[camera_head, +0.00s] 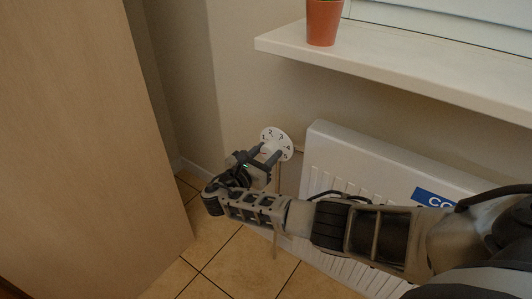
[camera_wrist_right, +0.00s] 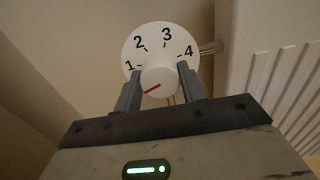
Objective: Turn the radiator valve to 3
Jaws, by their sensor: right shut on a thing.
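The radiator valve has a round white dial (camera_head: 283,135) with black numbers, left of the radiator. In the right wrist view the dial (camera_wrist_right: 153,38) shows 1, 2, 3 and 4 with tick marks. Its white knob (camera_wrist_right: 160,74) carries a red pointer mark (camera_wrist_right: 152,88), which lies at the lower left, below the 1 and away from the 3. My right gripper (camera_head: 267,154) is shut on the knob, one finger on each side, as the right wrist view also shows (camera_wrist_right: 158,80). The fingers hide the lower part of the dial. My left gripper is not in view.
The white radiator (camera_head: 322,150) stands right of the valve, behind my right arm. A window sill (camera_head: 400,72) with a terracotta pot (camera_head: 323,22) juts out above. A tall wooden panel (camera_head: 85,150) fills the left side. Tiled floor (camera_head: 225,265) shows below.

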